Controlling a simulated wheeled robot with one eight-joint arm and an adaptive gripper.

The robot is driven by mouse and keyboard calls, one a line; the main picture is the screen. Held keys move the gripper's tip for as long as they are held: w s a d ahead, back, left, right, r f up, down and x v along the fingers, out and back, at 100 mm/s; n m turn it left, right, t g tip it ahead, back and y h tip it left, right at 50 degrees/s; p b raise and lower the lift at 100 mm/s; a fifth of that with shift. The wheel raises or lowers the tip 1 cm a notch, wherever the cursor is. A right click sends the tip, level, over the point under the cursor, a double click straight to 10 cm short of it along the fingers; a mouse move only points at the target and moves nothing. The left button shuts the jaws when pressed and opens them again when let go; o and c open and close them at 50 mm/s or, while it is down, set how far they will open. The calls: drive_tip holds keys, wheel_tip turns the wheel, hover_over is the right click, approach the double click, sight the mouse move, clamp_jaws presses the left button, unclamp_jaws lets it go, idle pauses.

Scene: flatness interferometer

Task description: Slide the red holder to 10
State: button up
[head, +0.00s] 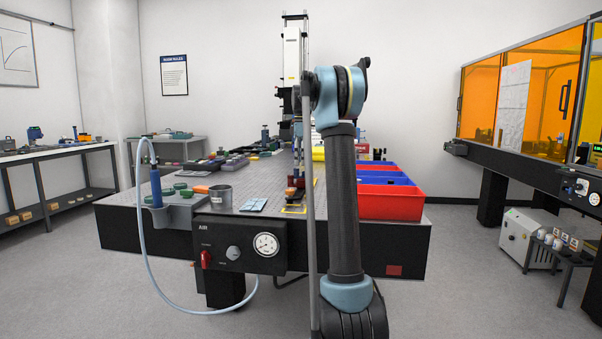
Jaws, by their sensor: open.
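A small dark red piece with a dark upright part (295,186) stands on the grey perforated table, just left of my raised arm. It may be the red holder, but it is too small to be sure. Any scale or mark for 10 is not readable. My arm rises in front of the table and covers part of its middle. My gripper cannot be made out; the arm's far end is hidden or out of sight.
Red and blue bins (390,206) stand at the table's right. A tall white instrument (291,55) stands behind. An air panel (238,245) with a hose is on the front edge.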

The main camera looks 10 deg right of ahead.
drive_tip(key=shift+r, duration=1.2)
